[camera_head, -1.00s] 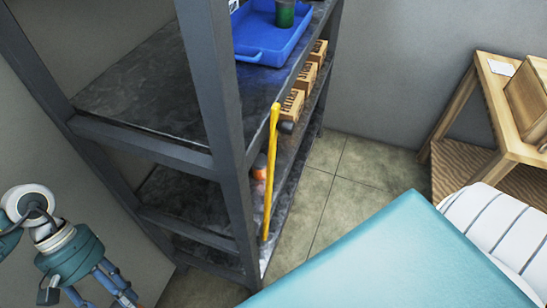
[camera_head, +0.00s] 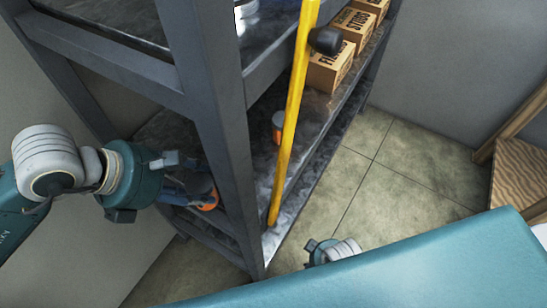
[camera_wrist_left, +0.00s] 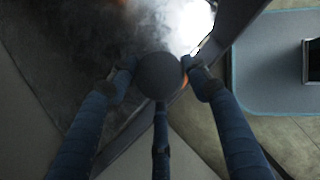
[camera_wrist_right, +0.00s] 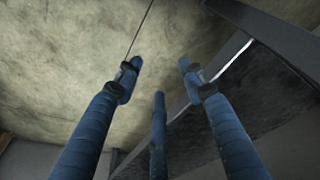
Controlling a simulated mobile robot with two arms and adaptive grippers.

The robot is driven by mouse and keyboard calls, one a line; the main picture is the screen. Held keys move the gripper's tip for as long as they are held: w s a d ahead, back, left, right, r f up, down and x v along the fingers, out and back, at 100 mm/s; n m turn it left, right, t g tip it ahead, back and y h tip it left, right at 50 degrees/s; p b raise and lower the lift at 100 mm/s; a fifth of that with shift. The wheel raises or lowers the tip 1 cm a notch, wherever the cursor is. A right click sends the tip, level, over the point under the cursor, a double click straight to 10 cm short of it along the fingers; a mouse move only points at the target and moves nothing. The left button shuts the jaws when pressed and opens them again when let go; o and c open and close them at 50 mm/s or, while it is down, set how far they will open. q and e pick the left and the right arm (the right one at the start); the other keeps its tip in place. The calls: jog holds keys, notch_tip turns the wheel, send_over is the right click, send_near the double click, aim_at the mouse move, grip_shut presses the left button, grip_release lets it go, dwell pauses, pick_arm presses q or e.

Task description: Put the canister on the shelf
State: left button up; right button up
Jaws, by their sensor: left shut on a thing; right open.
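The shelf (camera_head: 215,120) is a dark grey metal rack with several levels. My left gripper (camera_head: 203,188) is at the rack's near end, partly behind its front post, near a lower level. It is shut on a canister (camera_head: 209,203), grey on top with orange low down. In the left wrist view the canister's dark round top (camera_wrist_left: 158,76) sits between the fingers, with the shelf surface beyond. Another grey and orange canister (camera_head: 278,127) stands on a shelf level further right. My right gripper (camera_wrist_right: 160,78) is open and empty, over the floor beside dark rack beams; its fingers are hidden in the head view.
A yellow pole (camera_head: 289,130) leans upright against the rack's open side, with a dark knob by it. Several cardboard boxes (camera_head: 331,68) sit on a shelf level. The tiled floor (camera_head: 385,175) is clear beside the rack. A wooden stand (camera_head: 518,170) is at the right.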

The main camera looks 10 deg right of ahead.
pick_arm(q)
jog(key=w+d, duration=0.2)
jog(key=d, duration=0.2)
jog(key=w+d, duration=0.2)
jog(key=d, duration=0.2)
jog(key=w+d+p, duration=0.1)
jog(key=w+d, duration=0.1)
jog(key=d, duration=0.2)
jog(key=shift+w+d, duration=0.1)
jog(key=shift+d, duration=0.3)
jog(key=shift+w+d+r, duration=0.1)
jog(key=shift+w+d, duration=0.2)
jog(key=shift+d, duration=0.35)
jog(key=shift+w+d, duration=0.25)
jog(key=shift+d, duration=0.35)
jog(key=shift+x, duration=0.95)
jog(key=shift+a, duration=0.15)
jog(key=o, duration=1.3)
jog(key=shift+c, duration=0.2)
pick_arm(e)
jog(key=f, duration=0.1)
jog(key=s+f, duration=0.1)
jog(key=f, duration=0.1)
jog(key=shift+s, duration=0.2)
